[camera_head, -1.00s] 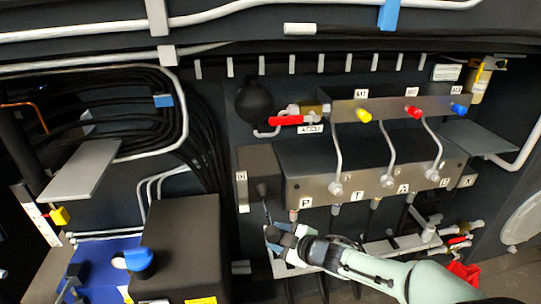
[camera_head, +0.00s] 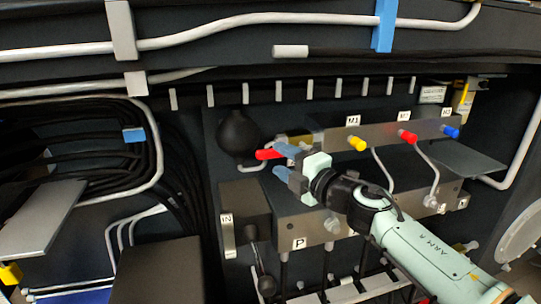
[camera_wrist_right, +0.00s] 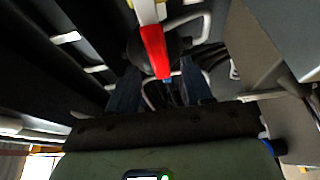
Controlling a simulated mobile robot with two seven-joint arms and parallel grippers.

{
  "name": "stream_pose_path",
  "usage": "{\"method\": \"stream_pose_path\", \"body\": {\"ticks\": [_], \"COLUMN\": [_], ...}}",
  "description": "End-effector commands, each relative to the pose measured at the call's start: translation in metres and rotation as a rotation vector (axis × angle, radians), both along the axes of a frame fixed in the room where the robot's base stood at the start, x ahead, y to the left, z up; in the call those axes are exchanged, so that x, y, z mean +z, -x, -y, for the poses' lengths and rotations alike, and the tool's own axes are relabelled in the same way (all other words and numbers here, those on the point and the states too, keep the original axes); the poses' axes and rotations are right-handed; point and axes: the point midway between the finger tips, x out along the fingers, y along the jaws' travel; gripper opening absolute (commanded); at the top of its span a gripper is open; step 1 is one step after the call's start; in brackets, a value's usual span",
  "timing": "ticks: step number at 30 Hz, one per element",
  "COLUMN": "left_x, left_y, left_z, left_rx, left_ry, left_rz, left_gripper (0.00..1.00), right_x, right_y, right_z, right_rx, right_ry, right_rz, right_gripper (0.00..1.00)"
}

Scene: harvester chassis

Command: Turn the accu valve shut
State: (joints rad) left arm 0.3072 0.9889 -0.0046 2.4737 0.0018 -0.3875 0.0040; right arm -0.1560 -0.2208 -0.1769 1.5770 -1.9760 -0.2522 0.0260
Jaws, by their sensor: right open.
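The accu valve's red lever (camera_head: 267,154) juts out to the left, beside a black ball-shaped accumulator (camera_head: 239,136). The brass valve body (camera_head: 298,137) behind it is partly hidden by my right gripper (camera_head: 281,160). That gripper is open, with its fingertips at the lever. In the right wrist view the red lever (camera_wrist_right: 155,50) reaches down into the gap between the two dark fingers (camera_wrist_right: 162,88). I cannot tell whether either finger touches it. The valve's label is hidden. My left gripper is out of view.
A metal bar with yellow (camera_head: 358,144), red (camera_head: 407,136) and blue (camera_head: 451,131) caps runs to the right of the valve. A metal block (camera_head: 290,228) with fittings lies below my right wrist. Pale pipes (camera_head: 210,42) cross above, and a black box (camera_head: 160,272) stands lower left.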

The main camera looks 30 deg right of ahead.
Motion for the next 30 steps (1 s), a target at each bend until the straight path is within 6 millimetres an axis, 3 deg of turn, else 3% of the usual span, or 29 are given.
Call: {"method": "stream_pose_path", "body": {"ticks": [3,9,20,24,25,30], "left_x": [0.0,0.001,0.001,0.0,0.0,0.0], "left_y": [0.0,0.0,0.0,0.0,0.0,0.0], "left_z": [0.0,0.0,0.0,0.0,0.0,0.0], "left_rx": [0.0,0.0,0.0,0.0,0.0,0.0], "left_ry": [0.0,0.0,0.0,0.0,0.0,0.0], "left_rz": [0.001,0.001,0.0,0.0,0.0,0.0], "left_gripper": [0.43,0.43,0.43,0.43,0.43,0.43], "right_x": [-0.001,0.0,0.0,0.0,0.0,0.0], "right_y": [-0.022,-0.042,-0.046,-0.046,-0.046,-0.046], "right_z": [-0.004,-0.007,-0.007,-0.007,-0.007,-0.007], "right_rx": [0.001,0.0,-0.001,0.0,0.0,0.0], "right_ry": [0.0,-0.001,-0.001,-0.001,-0.001,-0.004], "right_rz": [-0.001,0.0,0.0,0.0,0.0,0.0], "right_gripper": [0.5,0.5,0.5,0.04,0.0,0.0]}}
